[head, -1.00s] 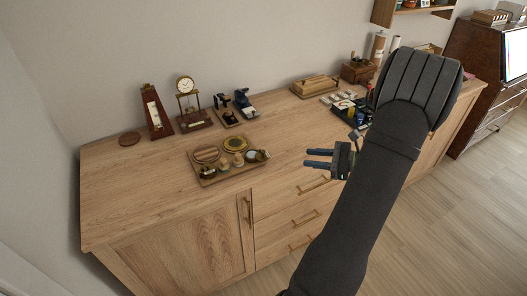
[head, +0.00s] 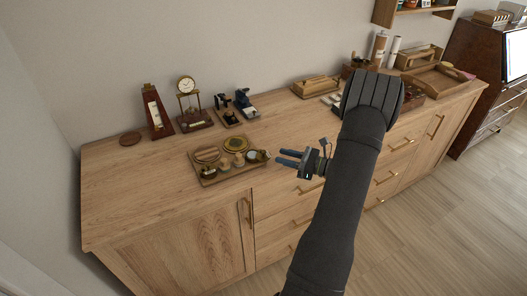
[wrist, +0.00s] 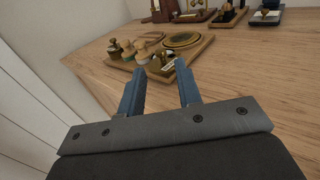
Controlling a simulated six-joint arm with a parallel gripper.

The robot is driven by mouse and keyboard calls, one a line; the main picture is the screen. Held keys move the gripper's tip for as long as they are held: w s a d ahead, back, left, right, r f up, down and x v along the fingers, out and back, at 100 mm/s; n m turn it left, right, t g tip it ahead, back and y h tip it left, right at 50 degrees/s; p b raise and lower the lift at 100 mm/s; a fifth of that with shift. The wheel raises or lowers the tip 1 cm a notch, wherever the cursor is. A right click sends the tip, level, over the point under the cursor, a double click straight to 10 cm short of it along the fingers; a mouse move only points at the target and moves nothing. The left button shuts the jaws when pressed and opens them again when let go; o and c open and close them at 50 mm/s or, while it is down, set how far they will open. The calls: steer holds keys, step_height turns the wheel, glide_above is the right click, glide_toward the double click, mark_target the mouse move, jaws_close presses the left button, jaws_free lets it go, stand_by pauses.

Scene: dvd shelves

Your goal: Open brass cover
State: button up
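A wooden tray (head: 230,176) on the cabinet top holds several small brass and wooden pieces. A round brass-rimmed disc (head: 236,144) lies at its back and a wooden disc (head: 207,154) lies left of it. A small brass piece with a pale label (wrist: 163,63) is at the tray's near edge in the wrist view, between my fingertips in the picture. I cannot tell which piece is the brass cover. My gripper (head: 277,158) is open and empty, just right of the tray, with its blue fingers pointing toward it. The fingers appear apart from the pieces.
A metronome (head: 154,112), a clock (head: 188,98) and small dark instruments (head: 235,105) stand along the back wall. A wooden box (head: 316,86) stands farther right. The cabinet top (head: 135,200) is clear left and in front of the tray.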

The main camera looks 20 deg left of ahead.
mark_target(264, 151)
steer(key=a, duration=0.8)
steer(key=shift+w+a, duration=0.1)
steer(key=shift+w, duration=0.25)
steer(key=shift+c, duration=0.2)
jaws_close()
